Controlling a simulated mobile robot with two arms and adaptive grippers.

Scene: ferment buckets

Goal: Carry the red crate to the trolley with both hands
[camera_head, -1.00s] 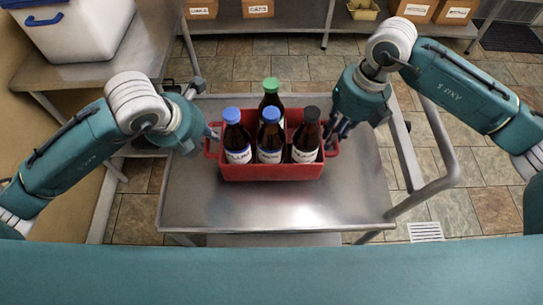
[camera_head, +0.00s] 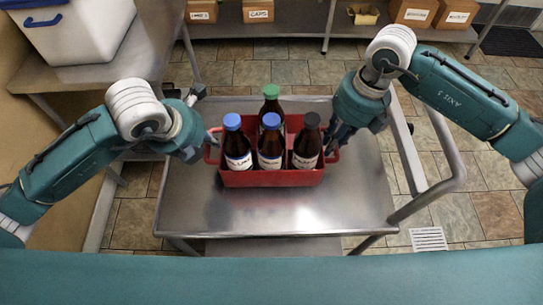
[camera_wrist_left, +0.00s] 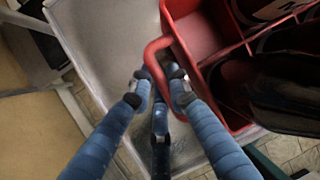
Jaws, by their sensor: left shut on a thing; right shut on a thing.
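The red crate (camera_head: 271,179) holds several brown bottles, with blue, green and black caps. It is upright over the upper shelf of the metal trolley (camera_head: 285,215); I cannot tell whether its base touches that shelf. My left gripper (camera_head: 212,140) is shut on the crate's left handle. In the left wrist view, the fingers of the left gripper (camera_wrist_left: 161,80) close around the handle loop of the crate (camera_wrist_left: 195,30). My right gripper (camera_head: 331,143) is shut at the crate's right handle, which is partly hidden.
A steel table (camera_head: 95,75) with a white bin (camera_head: 85,35) stands at the upper left. A low shelf (camera_head: 290,28) with cardboard boxes (camera_head: 415,12) runs along the back. The trolley's push handle (camera_head: 450,150) is on the right. The trolley's near part is clear.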

